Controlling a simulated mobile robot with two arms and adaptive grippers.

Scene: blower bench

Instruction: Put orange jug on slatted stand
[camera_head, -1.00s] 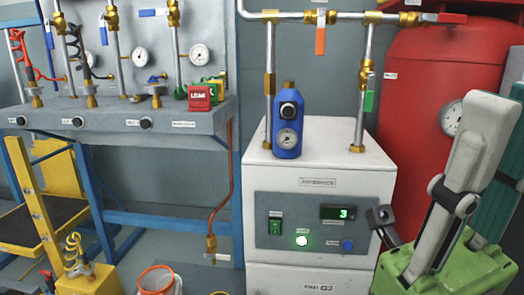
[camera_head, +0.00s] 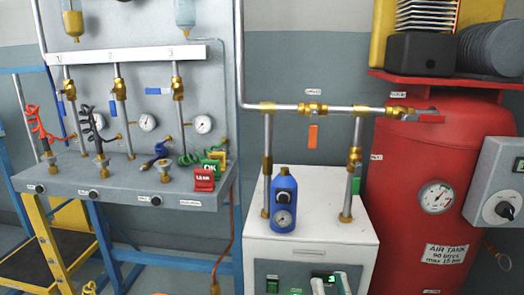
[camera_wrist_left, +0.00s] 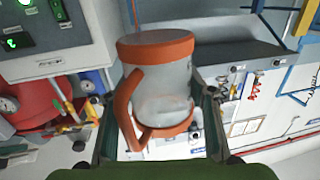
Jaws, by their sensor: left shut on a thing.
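The orange jug (camera_wrist_left: 165,92) fills the middle of the left wrist view. It has a clear body, orange bands at both ends and an orange handle on its left side. My left gripper (camera_wrist_left: 156,112) is shut on it, with one dark finger on each side. In the head view my right gripper (camera_head: 330,283) shows only in part at the bottom edge, in front of the white cabinet; how far its fingers are apart is unclear. I cannot make out a slatted stand in either view.
A blue bottle with a gauge (camera_head: 284,200) stands on the white cabinet (camera_head: 320,228) between brass-fitted pipes. A red air tank (camera_head: 415,165) is at the right. A grey bench (camera_head: 120,187) with valves and small red and green blocks is at the left.

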